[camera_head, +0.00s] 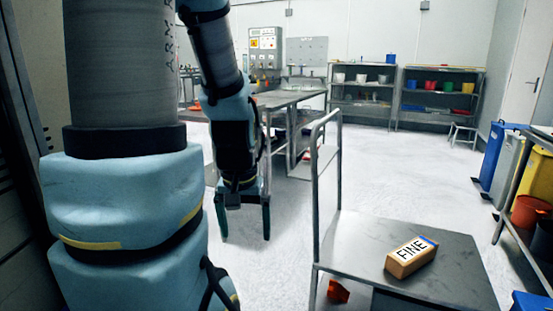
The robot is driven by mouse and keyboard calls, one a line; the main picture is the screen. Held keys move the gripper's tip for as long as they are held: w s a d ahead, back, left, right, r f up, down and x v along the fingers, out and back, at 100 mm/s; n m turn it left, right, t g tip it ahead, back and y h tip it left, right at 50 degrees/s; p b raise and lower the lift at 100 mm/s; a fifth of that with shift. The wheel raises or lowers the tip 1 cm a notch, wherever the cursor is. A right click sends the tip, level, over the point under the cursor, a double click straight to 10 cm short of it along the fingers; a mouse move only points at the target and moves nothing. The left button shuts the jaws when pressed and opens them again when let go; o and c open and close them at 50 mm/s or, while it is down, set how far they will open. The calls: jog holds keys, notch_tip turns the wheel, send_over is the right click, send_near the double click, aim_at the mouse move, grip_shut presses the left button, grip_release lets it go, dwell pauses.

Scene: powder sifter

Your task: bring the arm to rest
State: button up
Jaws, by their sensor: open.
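My gripper (244,216) hangs at the end of my arm, left of the picture's middle, pointing down over the floor. Its two fingers are spread apart with nothing between them. It is to the left of the metal cart's upright rail and apart from it. My own arm links fill the left side of the view.
A metal cart (352,237) stands at the lower right, with a box marked FINE (411,257) on top. A long workbench (290,97) is behind my gripper. Shelves (358,103) line the back wall. The middle right floor (400,165) is clear.

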notch_tip(320, 180, up, 15)
jog(key=p, duration=1.2)
jog(key=shift+p, duration=0.35)
jog(key=shift+r, duration=0.1)
